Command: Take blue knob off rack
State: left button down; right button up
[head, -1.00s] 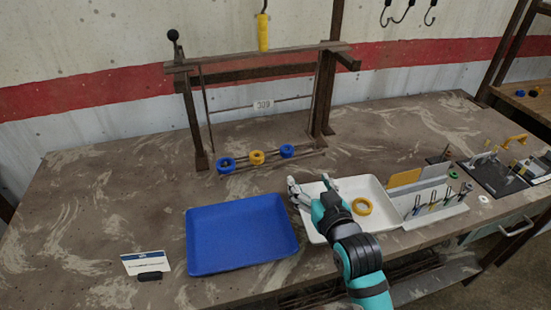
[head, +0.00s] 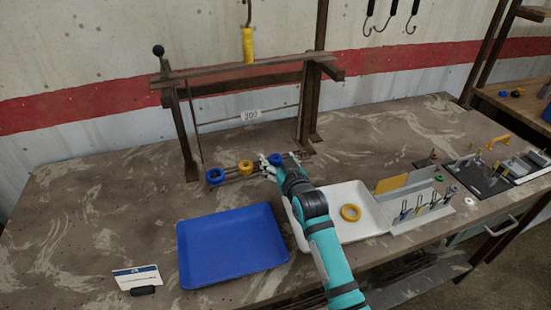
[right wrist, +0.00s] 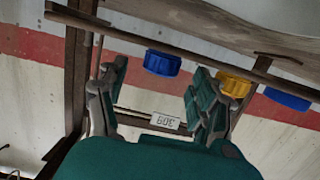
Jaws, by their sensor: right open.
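Two blue knobs and a yellow knob (head: 245,167) sit in a row on the low rail of the rack (head: 245,75). One blue knob (head: 215,176) is at the left end. The other blue knob (head: 275,158) is at the right end, partly hidden by my right gripper (head: 272,163). In the right wrist view this right-end blue knob (right wrist: 162,63) appears between the two fingers of my open gripper (right wrist: 158,78). The yellow knob (right wrist: 234,85) is just outside one finger, with the left-end blue knob (right wrist: 287,100) beyond. My left gripper is out of view.
An empty blue tray (head: 232,248) lies in front of the rack. A white tray (head: 372,218) with a yellow ring (head: 351,212) is to its right, under my right arm. A tool holder (head: 425,213) stands further right. A small card (head: 137,277) stands front left.

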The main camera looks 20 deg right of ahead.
jog(key=shift+w+f, duration=0.25)
jog(key=shift+w, duration=0.6)
jog(key=shift+s, duration=0.1)
jog(key=shift+c, duration=1.4)
jog(key=c, duration=1)
jog(key=shift+r, duration=0.1)
